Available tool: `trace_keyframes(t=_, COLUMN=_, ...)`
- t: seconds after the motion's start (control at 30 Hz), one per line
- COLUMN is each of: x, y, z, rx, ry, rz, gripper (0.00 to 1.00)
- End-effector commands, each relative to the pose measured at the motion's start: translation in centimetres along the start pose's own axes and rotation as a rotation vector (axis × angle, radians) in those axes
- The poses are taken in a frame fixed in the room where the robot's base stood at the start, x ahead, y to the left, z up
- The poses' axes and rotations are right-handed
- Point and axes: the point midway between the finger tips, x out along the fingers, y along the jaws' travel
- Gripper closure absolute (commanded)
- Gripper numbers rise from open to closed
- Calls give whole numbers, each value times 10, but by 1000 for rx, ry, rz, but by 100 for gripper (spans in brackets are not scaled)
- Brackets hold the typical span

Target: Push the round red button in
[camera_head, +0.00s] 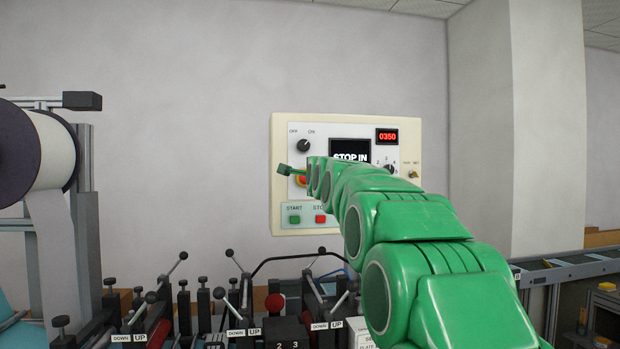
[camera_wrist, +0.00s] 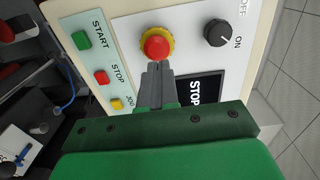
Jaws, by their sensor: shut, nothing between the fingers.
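The round red button (camera_wrist: 156,46) sits on a yellow ring on the panel, and shows whole in the wrist view. In the head view only a sliver of the red button (camera_head: 301,181) shows beside my green arm. My gripper (camera_wrist: 158,66) is shut and empty, its grey fingertips at the button's near edge in the picture. I cannot tell whether they touch it. In the head view the fingers are hidden behind my arm.
The cream control panel (camera_head: 284,128) hangs on the wall. It carries a black OFF/ON knob (camera_wrist: 217,33), a dark screen (camera_wrist: 198,88), a green START button (camera_wrist: 82,40) and a smaller square red STOP button (camera_wrist: 101,77). Machinery with levers (camera_head: 240,262) stands below.

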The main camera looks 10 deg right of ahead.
Motion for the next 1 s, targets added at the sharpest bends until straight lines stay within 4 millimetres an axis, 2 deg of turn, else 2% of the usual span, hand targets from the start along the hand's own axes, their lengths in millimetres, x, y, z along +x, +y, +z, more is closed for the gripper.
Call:
trace_keyframes(t=0.7, x=-66, y=1, z=0, rx=2, ry=0, rz=1, gripper=100)
trace_keyframes(t=1.0, x=-81, y=4, z=0, rx=0, ry=0, rz=6, gripper=100)
